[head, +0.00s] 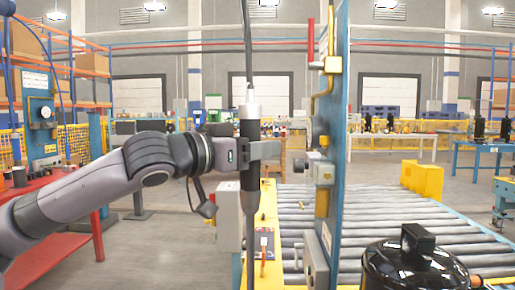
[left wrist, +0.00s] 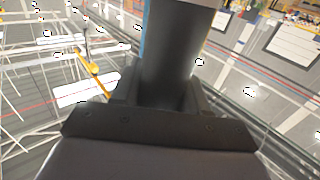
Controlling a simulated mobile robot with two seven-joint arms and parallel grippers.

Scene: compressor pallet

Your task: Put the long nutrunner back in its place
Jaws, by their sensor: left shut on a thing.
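The long nutrunner (head: 250,185) hangs upright in the middle of the head view, with a dark body, a silver upper part and a cable running up from its top. My left gripper (head: 252,151) comes in from the left and is shut on its body. In the left wrist view the dark tool body (left wrist: 168,55) rises between the gripper's fingers (left wrist: 165,98). The nutrunner's lower end reaches the bottom of the head view. No holder can be clearly made out there. My right gripper is not in view.
Just right of the nutrunner stands a blue post (head: 339,110) with grey boxes and yellow parts. A grey box (head: 229,215) is close behind the tool. A roller conveyor (head: 390,225) and a black compressor (head: 415,265) lie to the right, a red bench (head: 60,195) to the left.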

